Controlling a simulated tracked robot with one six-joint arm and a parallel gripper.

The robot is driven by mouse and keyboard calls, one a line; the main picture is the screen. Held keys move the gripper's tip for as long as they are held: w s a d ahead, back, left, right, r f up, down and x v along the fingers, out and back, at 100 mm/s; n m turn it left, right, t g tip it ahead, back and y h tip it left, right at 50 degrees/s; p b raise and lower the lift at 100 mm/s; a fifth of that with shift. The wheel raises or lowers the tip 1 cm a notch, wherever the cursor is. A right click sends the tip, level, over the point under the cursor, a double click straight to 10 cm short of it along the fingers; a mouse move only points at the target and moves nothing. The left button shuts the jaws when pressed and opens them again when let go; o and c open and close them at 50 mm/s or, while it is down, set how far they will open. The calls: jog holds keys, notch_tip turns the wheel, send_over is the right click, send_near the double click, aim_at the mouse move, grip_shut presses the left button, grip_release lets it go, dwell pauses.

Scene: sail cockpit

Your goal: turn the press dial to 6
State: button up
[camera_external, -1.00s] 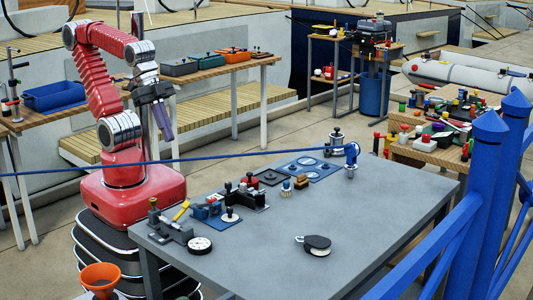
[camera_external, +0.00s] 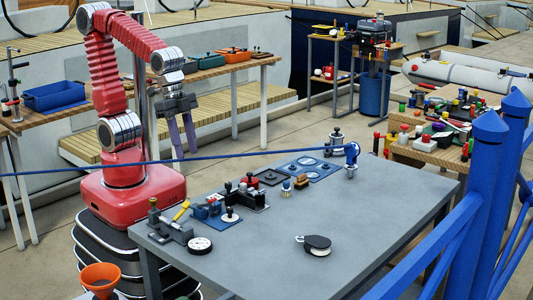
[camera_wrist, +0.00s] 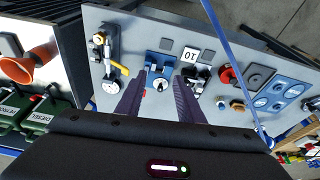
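A small white dial with a dark knob (camera_external: 230,217) sits on a blue plate beside a blue block (camera_external: 207,209); I take it as the press dial. In the wrist view the dial (camera_wrist: 158,84) shows between my fingers; its pointer setting is too small to read. A white plate with dark characters, seemingly "10" (camera_wrist: 197,55), lies close by in that view. My gripper (camera_external: 187,153) is open and empty, high above and behind the grey table. Its two fingers (camera_wrist: 158,82) point down, apart, touching nothing.
A clamp-like fixture with a yellow handle (camera_external: 173,224) and a round white disc (camera_external: 200,245) stand left of the dial. A black pulley (camera_external: 317,243) lies on the clear front table area. A blue line (camera_external: 250,153) runs across the scene. An orange funnel (camera_external: 100,277) is at lower left.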

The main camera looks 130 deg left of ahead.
aim_at(230, 208)
jog(key=w+a+n+g, duration=0.2)
jog(key=w+n, duration=0.6)
jog(key=w, duration=0.7)
jog(key=shift+a+f+g, duration=0.25)
jog(key=shift+a+g, duration=0.1)
jog(key=shift+g, duration=0.15)
notch_tip(230, 208, down, 14)
jog(key=shift+r, duration=0.1)
jog(key=shift+c, duration=0.2)
grip_shut()
dwell(0.4)
